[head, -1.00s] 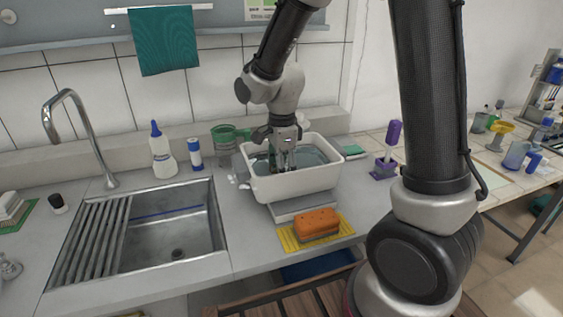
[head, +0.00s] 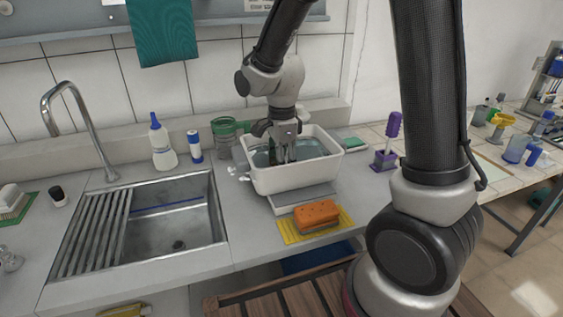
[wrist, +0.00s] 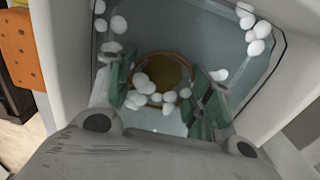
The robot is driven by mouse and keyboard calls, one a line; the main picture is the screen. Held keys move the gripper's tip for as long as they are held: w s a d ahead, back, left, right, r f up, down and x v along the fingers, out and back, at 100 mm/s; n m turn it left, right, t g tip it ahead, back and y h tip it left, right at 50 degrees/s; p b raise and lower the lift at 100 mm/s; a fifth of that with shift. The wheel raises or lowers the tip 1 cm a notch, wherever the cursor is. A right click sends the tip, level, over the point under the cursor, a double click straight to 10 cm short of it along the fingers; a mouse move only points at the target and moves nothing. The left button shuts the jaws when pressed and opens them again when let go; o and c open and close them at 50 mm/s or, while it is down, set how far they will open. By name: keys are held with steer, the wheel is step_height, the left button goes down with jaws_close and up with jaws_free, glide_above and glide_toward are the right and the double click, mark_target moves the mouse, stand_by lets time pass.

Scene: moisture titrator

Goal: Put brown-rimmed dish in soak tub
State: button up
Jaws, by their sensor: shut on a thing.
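The white soak tub (head: 290,178) stands on the counter right of the sink and holds bluish water with white foam blobs. My gripper (head: 284,154) points down inside the tub. In the wrist view the brown-rimmed dish (wrist: 178,68) is in the tub, between the green-padded fingers of my gripper (wrist: 163,92). The gripper is shut on it; white blobs cover its near edge. The dish is hidden in the head view. I cannot tell whether it touches the tub floor.
An orange sponge (head: 316,214) lies on a yellow mat in front of the tub. A glass jar with a green rim (head: 223,128) stands behind left. A purple-handled brush in a holder (head: 390,140) stands to the right. The metal sink (head: 175,220) is empty.

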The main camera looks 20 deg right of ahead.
steer(key=shift+f, duration=0.6)
stand_by(0.7)
steer(key=o, duration=1.1)
steer(key=shift+r, duration=4.5)
steer(key=shift+f, duration=0.1)
